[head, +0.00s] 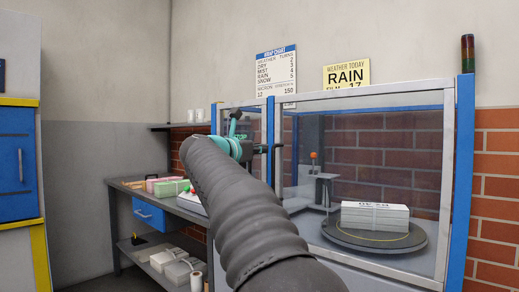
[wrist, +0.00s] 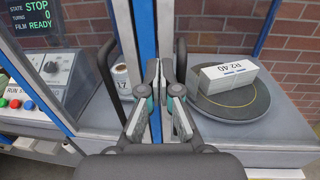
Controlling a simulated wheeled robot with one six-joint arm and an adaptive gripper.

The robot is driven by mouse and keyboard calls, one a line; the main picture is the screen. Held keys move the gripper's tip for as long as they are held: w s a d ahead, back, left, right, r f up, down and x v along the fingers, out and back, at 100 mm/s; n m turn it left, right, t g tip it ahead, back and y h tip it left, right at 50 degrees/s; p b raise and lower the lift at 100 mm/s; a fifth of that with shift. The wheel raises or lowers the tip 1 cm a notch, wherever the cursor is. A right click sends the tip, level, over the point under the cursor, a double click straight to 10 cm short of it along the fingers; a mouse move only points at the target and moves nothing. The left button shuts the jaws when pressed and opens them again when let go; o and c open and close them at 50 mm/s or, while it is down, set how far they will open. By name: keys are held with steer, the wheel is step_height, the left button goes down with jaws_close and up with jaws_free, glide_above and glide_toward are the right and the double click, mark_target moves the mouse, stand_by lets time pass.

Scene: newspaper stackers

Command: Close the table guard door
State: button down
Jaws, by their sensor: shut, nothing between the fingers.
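The table guard door (head: 447,160), a clear panel in a pale grey frame, stands in front of the turntable (head: 335,240) in the head view. A blue post (head: 270,120) is at its left side. My gripper (head: 268,148) is by this post, partly hidden behind my arm. In the wrist view my gripper (wrist: 160,80) is shut and empty, with the blue post (wrist: 145,35) right behind its fingertips. A dark curved bar (wrist: 105,75) is left of the fingers and another (wrist: 180,62) is right of them. I cannot tell whether the gripper touches the door.
A wrapped white bundle (head: 375,216) lies on the turntable. A control panel (wrist: 38,75) with a screen reading STOP is at the left of the wrist view. A workbench (head: 165,205) with a blue drawer holds paper stacks. A signal lamp (head: 467,53) tops the right post.

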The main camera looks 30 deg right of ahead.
steer(key=w+b+v, duration=0.1)
steer(key=b+v, duration=0.1)
steer(key=v, duration=1.2)
steer(key=shift+a, duration=0.3)
steer(key=shift+w, duration=0.2)
